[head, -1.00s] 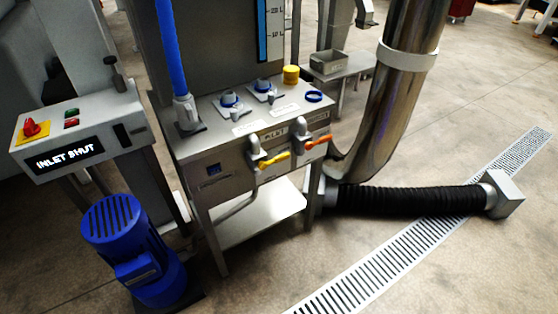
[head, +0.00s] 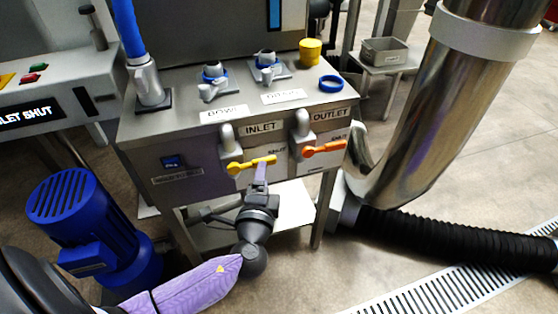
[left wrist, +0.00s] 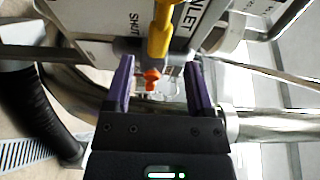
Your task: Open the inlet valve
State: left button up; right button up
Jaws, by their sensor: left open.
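The inlet valve's yellow handle (head: 250,166) lies roughly level across the front of the grey machine cabinet, below the INLET label (head: 261,128). The display (head: 26,115) at the left reads INLET SHUT. My right gripper is not in view.
The orange outlet handle (head: 325,149) is close to the right of the inlet handle. A blue motor (head: 82,215) stands at lower left. A steel duct (head: 455,100) and black hose (head: 450,235) are at the right. Valves, a yellow cap (head: 310,51) and a blue ring (head: 331,84) are on top.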

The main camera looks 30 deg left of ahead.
pick_arm(q)
jog(key=b+x, duration=0.1)
jog(key=x, duration=0.4)
jog(key=shift+w+a+f, duration=0.1)
jog(key=shift+w+a, duration=0.05)
jog(key=shift+w, duration=0.1)
grip_shut()
dwell(1.1)
